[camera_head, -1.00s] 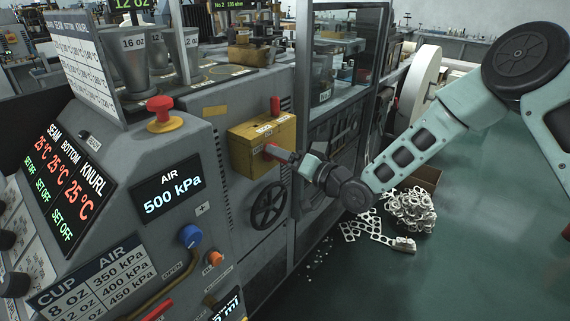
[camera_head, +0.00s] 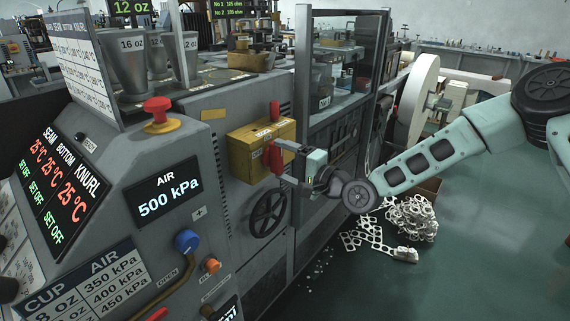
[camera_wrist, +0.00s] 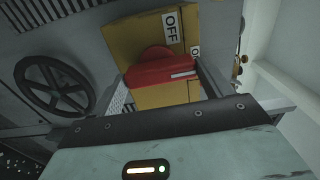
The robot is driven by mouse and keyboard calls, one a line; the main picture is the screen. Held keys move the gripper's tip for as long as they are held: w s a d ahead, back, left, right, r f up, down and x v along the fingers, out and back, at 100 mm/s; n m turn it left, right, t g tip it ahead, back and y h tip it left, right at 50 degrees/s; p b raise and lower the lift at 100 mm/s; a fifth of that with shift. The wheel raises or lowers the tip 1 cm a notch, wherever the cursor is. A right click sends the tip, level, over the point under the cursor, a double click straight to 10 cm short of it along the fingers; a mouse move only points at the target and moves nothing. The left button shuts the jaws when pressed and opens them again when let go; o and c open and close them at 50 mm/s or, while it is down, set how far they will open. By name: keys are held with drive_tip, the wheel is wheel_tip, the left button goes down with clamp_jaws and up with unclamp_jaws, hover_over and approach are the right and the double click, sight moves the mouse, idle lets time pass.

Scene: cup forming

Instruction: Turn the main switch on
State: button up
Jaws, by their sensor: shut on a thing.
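The main switch is a yellow box (camera_head: 248,152) on the machine's side, with a red handle (camera_head: 277,158) at its front. In the wrist view the red handle (camera_wrist: 160,72) lies across the yellow box (camera_wrist: 130,33), beside a black-on-white OFF label (camera_wrist: 171,27). My gripper (camera_head: 274,159) is at the box's right, its fingers on either side of the handle and shut on it. The wrist view shows the fingers at the handle's left and right ends. A second red part (camera_head: 274,111) stands upright behind the box's top.
A black handwheel (camera_head: 268,213) is mounted just below the box. A glass-panelled guard frame (camera_head: 302,100) rises close behind my gripper. A red mushroom button (camera_head: 158,108) sits on the panel at left. White scrap (camera_head: 405,220) lies on the green floor at right.

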idle(0.5)
drive_tip(key=o, duration=1)
drive_tip(key=shift+d, duration=0.1)
drive_tip(key=b+v, duration=0.3)
drive_tip(key=v, duration=1.4)
drive_tip(key=shift+s+f, duration=0.15)
drive_tip(key=shift+s, duration=0.05)
